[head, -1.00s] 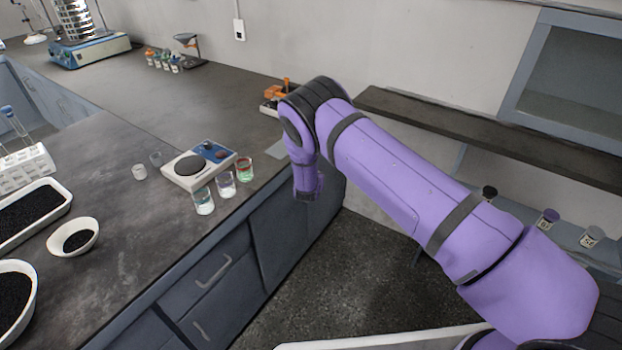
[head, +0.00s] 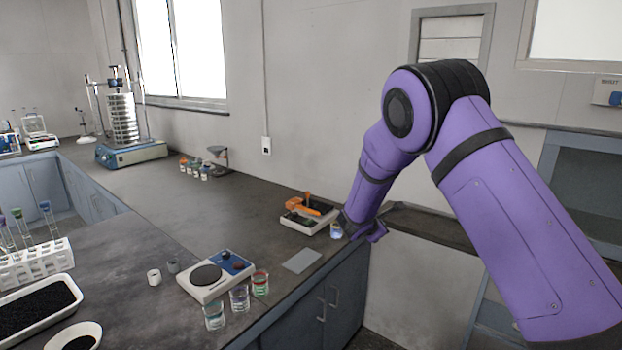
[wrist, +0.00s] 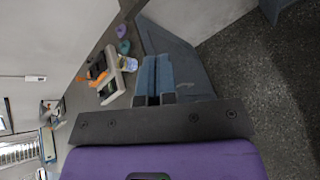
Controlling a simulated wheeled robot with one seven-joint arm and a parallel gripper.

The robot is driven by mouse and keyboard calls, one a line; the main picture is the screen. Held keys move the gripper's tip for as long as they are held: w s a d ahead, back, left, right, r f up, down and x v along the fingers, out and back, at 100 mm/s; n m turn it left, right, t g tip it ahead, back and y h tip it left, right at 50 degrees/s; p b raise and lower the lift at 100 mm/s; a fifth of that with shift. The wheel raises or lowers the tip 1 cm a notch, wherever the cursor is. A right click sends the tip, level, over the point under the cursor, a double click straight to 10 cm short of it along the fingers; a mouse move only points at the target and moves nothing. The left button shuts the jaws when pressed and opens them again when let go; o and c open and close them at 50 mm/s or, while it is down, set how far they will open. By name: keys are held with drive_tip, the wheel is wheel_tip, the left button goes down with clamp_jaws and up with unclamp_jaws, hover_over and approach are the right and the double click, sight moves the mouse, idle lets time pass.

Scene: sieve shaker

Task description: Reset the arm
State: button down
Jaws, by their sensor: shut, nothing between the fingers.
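My purple arm reaches in from the right in the head view, bent at a black elbow joint, with its forearm pointing down. Its end, my gripper (head: 368,234), is small and partly hidden by the forearm, beside the right edge of the bench. In the wrist view the fingertips of my gripper (wrist: 155,99) show at the edge of the dark mount. They are close together and hold nothing.
The dark bench (head: 160,206) carries a sieve shaker (head: 122,120), a hot plate (head: 216,274), several beakers and an orange tool in a tray (head: 309,214). The tray and a small beaker (head: 336,230) are close to my gripper. Floor (wrist: 255,85) shows right of the bench.

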drive_tip(key=s+d+r+m+g, duration=0.2)
drive_tip(key=s+d+r+m, duration=0.45)
drive_tip(key=s+r, duration=0.4)
drive_tip(key=s+d+r+m+g, duration=0.3)
drive_tip(key=s+d+r+m, duration=0.35)
drive_tip(key=s+r, duration=0.4)
drive_tip(key=s+a+r+m+y, duration=0.1)
drive_tip(key=s+m+y, duration=0.1)
drive_tip(key=s, duration=0.8)
drive_tip(key=s+a+r+m+y, duration=0.1)
drive_tip(key=s+m, duration=0.3)
drive_tip(key=s, duration=0.6)
drive_tip(key=s+a+r+m+y, duration=0.1)
drive_tip(key=s+r+m+y, duration=0.1)
drive_tip(key=s, duration=0.8)
drive_tip(key=shift+s+r+m+y, duration=0.4)
drive_tip(key=shift+r+y, duration=0.2)
drive_tip(key=shift+y, duration=0.5)
drive_tip(key=shift+d, duration=0.2)
